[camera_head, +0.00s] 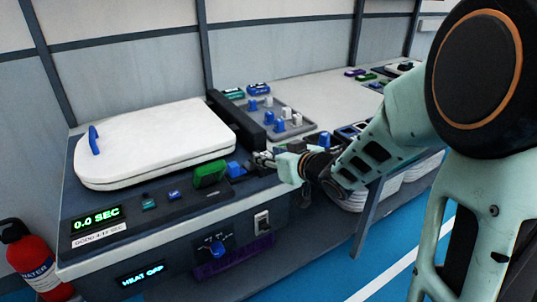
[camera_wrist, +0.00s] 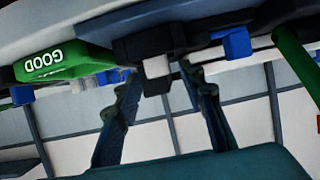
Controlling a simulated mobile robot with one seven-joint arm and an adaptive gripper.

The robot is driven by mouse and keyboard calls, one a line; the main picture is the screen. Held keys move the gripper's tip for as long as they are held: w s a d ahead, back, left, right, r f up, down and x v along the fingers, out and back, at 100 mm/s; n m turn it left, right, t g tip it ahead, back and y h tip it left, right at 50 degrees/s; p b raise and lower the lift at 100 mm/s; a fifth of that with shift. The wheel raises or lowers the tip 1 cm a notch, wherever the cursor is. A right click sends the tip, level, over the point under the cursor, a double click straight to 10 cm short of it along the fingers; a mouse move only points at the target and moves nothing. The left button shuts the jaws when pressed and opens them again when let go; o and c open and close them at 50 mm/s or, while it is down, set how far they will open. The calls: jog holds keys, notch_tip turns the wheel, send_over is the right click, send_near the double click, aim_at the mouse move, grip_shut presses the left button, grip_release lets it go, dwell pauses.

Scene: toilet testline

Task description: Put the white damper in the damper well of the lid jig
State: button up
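The lid jig is the dark bench unit (camera_head: 130,205) on the left in the head view, with a white lid (camera_head: 155,140) on it. My gripper (camera_head: 262,158) is at the jig's right end, low beside the long dark bar. In the wrist view, a white block, seemingly the white damper (camera_wrist: 157,67), sits in a dark holder between my fingertips (camera_wrist: 158,80). Gaps show on both sides of it, so my fingers look open around it. In the head view my gripper hides this spot. Other white dampers (camera_head: 297,119) stand on a grey tray (camera_head: 270,105).
A green block (camera_head: 210,175) and a blue block (camera_head: 235,168) are just left of my gripper; the green piece reads GOOD in the wrist view (camera_wrist: 45,65). The dark bar (camera_head: 235,120) stands behind my gripper. A red extinguisher (camera_head: 32,262) is at the far left.

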jog(key=p+v, duration=0.3)
jog(key=v, duration=0.8)
jog(key=shift+p, duration=0.3)
jog(key=shift+d, duration=0.15)
